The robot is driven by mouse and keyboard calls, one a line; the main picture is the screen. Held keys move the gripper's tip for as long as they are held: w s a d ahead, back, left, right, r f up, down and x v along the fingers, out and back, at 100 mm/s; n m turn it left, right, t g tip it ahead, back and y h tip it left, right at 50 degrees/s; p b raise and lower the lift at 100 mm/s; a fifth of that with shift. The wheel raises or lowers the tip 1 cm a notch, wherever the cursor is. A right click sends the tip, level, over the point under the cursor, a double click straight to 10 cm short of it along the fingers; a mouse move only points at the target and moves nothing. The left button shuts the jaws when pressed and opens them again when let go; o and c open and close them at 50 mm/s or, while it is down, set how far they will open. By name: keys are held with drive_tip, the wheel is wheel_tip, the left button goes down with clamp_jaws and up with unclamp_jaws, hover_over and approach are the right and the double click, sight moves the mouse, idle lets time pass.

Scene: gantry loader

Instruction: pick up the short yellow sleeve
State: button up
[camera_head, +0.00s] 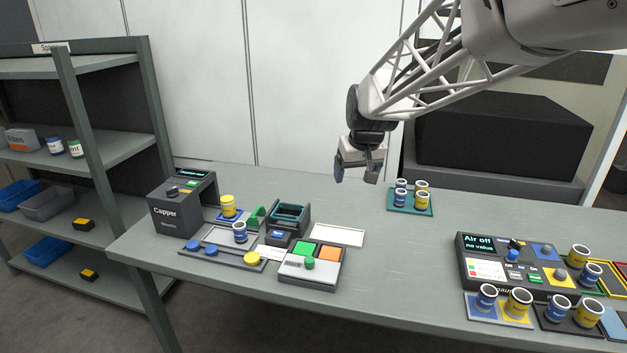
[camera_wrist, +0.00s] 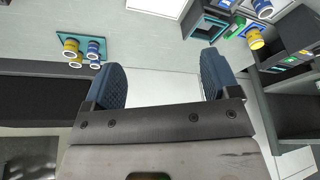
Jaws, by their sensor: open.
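My gripper (camera_head: 355,172) hangs open and empty above the table's back half, left of the teal plate (camera_head: 394,211). Its two dark blue fingers are spread in the wrist view (camera_wrist: 162,64). On the plate stand a rear yellow sleeve (camera_head: 421,187) and a front yellow sleeve (camera_head: 422,201), beside a rear blue sleeve (camera_head: 401,184) and a front blue sleeve (camera_head: 400,199). The plate also shows in the wrist view (camera_wrist: 62,35), left of the fingers. Other yellow sleeves stand by the capper (camera_head: 228,205) and at the right (camera_head: 518,302). I cannot tell which is the short one.
The capper (camera_head: 178,208), a dark open-topped box (camera_head: 290,218) and a grey button box (camera_head: 310,266) stand on the left. The control panel (camera_head: 510,262) is at the right, with more sleeves around it. The table's middle front is clear. A shelf (camera_head: 90,145) stands left.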

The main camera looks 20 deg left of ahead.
drive_tip(key=w+a+f+n, duration=0.1)
drive_tip(key=w+a+f, duration=0.3)
drive_tip(key=a, duration=0.6)
drive_tip(key=w+a+f+n, duration=0.1)
drive_tip(key=w+a+f, duration=0.3)
drive_tip(key=a, duration=0.5)
drive_tip(key=n+y, duration=0.2)
drive_tip(key=n, duration=0.1)
hover_over(228, 199)
drive_tip(key=d, duration=0.3)
drive_tip(key=f, duration=1)
drive_tip(key=shift+s+a+f, duration=0.1)
drive_tip(key=shift+s+a, duration=0.15)
drive_tip(key=shift+s, duration=0.15)
drive_tip(key=shift+a+f, duration=0.25)
drive_tip(key=shift+a, duration=0.15)
drive_tip(key=shift+x, duration=1.3)
drive_tip(key=shift+s+x, duration=0.1)
drive_tip(key=shift+x, duration=1.2)
drive_tip(key=shift+s+x, duration=0.15)
drive_tip(key=shift+x, duration=1.15)
drive_tip(key=shift+c, duration=0.3)
